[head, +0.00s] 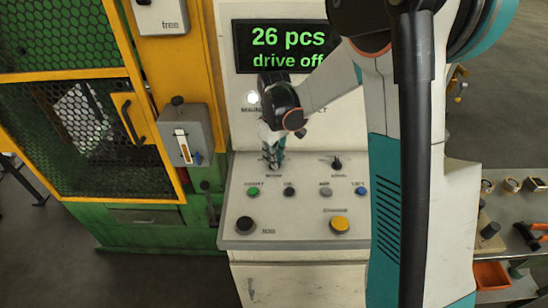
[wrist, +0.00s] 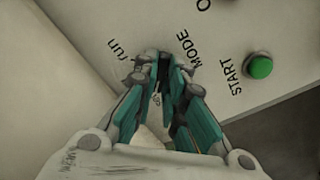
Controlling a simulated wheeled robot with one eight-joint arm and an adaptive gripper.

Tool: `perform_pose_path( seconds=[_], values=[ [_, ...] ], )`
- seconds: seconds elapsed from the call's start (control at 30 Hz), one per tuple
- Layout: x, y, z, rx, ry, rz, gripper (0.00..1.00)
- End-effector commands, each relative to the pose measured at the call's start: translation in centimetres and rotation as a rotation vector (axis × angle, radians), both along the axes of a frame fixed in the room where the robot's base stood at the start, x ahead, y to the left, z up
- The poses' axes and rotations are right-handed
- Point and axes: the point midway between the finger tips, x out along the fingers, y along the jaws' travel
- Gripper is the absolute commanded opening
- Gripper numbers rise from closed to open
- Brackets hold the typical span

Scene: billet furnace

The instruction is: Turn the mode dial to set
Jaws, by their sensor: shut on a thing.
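My gripper (head: 272,160) reaches down to the back left of the sloped control panel (head: 300,212) in the head view. In the wrist view my gripper (wrist: 164,62) has its teal fingers closed around the spot beside the printed word MODE (wrist: 187,45). The mode dial is between the fingertips and almost wholly hidden, so I cannot tell which way it points. The word "run" (wrist: 118,48) shows left of the fingertips. A small label, partly covered, shows between the fingers.
A green START button (wrist: 260,67) is close to the right of my gripper. The panel also has a second black dial (head: 336,163), a blue button (head: 361,191), a black knob (head: 245,225) and an orange button (head: 339,225). The display (head: 285,46) reads "26 pcs drive off".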

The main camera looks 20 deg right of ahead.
Motion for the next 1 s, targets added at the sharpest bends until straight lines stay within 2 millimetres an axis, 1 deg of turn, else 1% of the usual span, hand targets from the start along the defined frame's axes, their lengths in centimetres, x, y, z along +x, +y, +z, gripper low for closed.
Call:
perform_pose_path(
  seconds=[0.27, 0.3, 0.37, 0.4, 0.77, 0.87, 0.97, 1.0],
  values=[
    [0.1, 0.0, 0.0, 0.0, -0.001, 0.002, 0.0],
    [0.1, 0.0, 0.0, 0.0, -0.001, 0.002, 0.13],
    [0.1, 0.0, 0.0, 0.0, -0.001, 0.001, 0.27],
    [0.1, 0.0, 0.0, 0.0, -0.001, 0.001, 0.31],
    [0.0, 0.0, 0.2, 0.0, 0.0, 0.0, 0.31],
    [0.0, 0.0, 1.0, 0.0, 0.0, 0.0, 0.31],
    [0.0, 0.0, 2.6, 0.0, 0.0, 0.0, 0.31],
    [0.0, 0.0, 3.4, 0.0, 0.0, 0.0, 0.31]
  ],
)
